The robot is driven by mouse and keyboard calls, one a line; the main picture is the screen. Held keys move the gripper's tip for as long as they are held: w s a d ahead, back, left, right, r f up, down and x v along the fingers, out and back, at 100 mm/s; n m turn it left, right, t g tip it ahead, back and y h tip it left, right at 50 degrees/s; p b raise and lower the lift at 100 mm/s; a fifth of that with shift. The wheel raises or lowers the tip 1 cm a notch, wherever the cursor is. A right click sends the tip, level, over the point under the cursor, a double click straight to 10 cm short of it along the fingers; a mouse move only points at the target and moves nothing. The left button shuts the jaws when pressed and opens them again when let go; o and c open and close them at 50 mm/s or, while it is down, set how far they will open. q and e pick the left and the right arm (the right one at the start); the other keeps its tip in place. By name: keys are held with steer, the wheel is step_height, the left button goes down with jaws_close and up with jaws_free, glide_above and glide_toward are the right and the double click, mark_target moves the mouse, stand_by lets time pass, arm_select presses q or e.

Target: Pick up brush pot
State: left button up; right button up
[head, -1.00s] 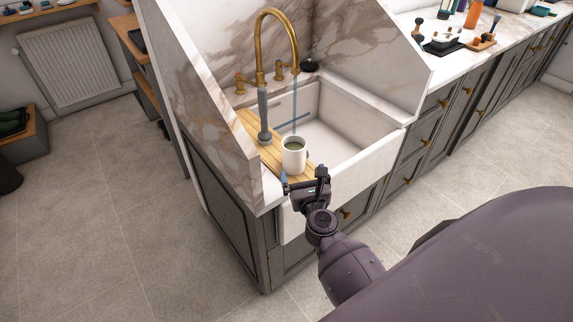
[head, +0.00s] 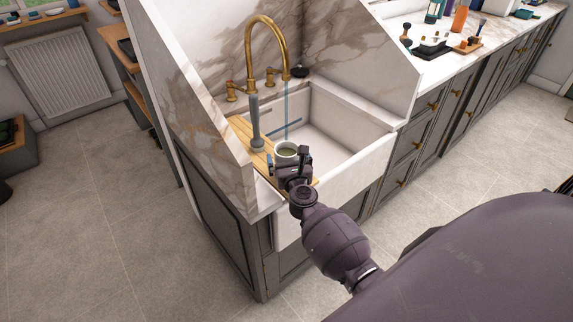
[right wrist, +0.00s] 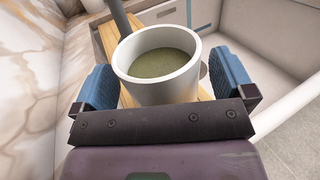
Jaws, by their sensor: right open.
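The brush pot, a white cylindrical cup with murky green liquid inside, stands upright on a wooden board (head: 239,127) across the sink's left side. It shows in the head view (head: 286,148) and, large, in the right wrist view (right wrist: 158,88). My right gripper (head: 287,163) is open at the near side of the pot. In the right wrist view its two blue-padded fingers (right wrist: 165,85) stand on either side of the pot, with visible gaps. In the head view the gripper hides the pot's lower part. My left gripper is not in view.
A grey-handled brush (head: 256,125) stands upright just behind the pot. A brass faucet (head: 267,50) arches over the white sink (head: 345,135). Marble side panels (head: 200,95) close in on the left. The counter at right holds several bottles and tools.

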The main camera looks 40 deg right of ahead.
steer(key=shift+w+d, duration=0.25)
steer(key=shift+w, duration=0.35)
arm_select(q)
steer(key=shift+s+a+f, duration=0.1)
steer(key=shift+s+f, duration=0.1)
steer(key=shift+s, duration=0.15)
